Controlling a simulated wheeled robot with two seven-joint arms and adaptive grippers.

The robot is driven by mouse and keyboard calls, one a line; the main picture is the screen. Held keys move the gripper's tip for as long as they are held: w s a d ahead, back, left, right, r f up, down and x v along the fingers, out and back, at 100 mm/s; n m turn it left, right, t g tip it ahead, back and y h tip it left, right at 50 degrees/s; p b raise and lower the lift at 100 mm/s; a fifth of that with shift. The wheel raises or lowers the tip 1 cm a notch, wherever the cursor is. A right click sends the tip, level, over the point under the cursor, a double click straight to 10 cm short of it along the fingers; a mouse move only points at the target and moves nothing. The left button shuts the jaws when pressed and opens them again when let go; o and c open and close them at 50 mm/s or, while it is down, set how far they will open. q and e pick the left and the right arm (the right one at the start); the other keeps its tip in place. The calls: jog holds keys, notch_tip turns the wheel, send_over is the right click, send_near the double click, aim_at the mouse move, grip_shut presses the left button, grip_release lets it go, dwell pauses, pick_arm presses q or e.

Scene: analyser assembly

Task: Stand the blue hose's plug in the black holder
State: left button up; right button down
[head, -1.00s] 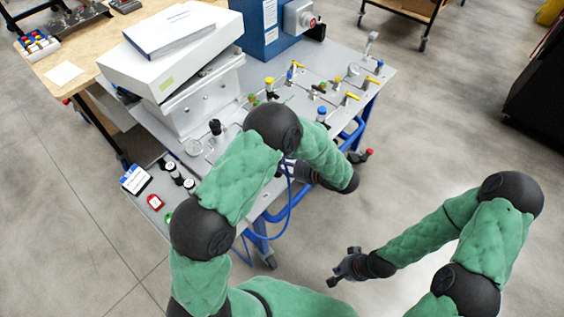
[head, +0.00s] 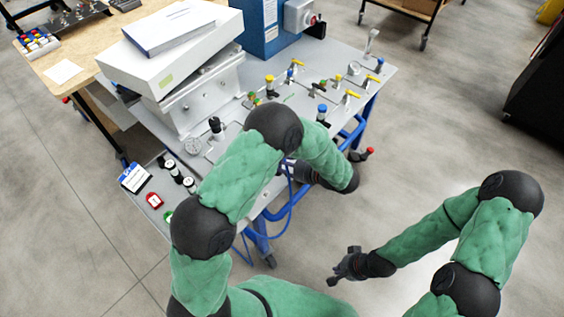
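The blue hose (head: 291,196) hangs in a loop at the bench's front edge, its upper end close to my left gripper (head: 287,166). That gripper is mostly hidden behind my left forearm, so I cannot see its fingers or the hose's plug. I cannot tell whether it holds the plug. My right gripper (head: 342,265) is open and empty, low over the floor right of the bench. I cannot make out for certain which black part is the holder; my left arm covers part of the bench top.
A blue cabinet (head: 258,30) stands behind. A wooden table (head: 85,65) is at left.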

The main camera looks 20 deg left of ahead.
pick_arm(q)
jog(key=shift+f, duration=0.4)
dwell(0.5)
dwell(0.4)
jog(key=o, duration=1.2)
jog(key=shift+o, duration=0.2)
jog(key=shift+d, duration=0.1)
jog(key=v, duration=1.1)
jog(key=shift+d+r, duration=0.2)
jog(key=shift+d, duration=0.15)
jog(key=shift+s, duration=0.15)
